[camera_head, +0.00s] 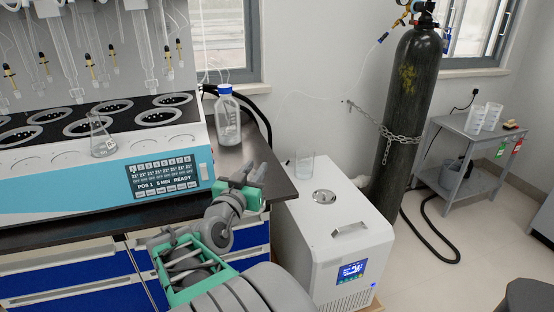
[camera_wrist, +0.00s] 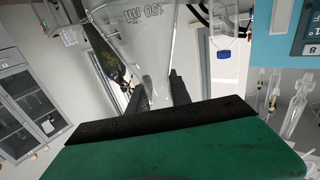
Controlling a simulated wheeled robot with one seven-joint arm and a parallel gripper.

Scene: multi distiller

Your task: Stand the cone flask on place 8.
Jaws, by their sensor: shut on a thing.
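My gripper (camera_head: 250,178) is in front of the right end of the distiller (camera_head: 60,200), near the bench's right corner. In the wrist view its fingers (camera_wrist: 156,92) are shut on the neck of a clear cone flask (camera_wrist: 145,35) with a 150 ml marking. The flask widens away from the fingers toward the top of that picture. I cannot make out the held flask in the head view. Place 8 cannot be told for sure; the right front round spot (camera_head: 180,143) looks empty.
A blue-capped bottle (camera_head: 227,118) stands on the bench just behind my gripper. A white chiller (camera_head: 335,240) with a glass vessel (camera_head: 304,163) on top is to the right. A chained gas cylinder (camera_head: 408,100) is behind it. Glass tubes hang over the distiller's openings.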

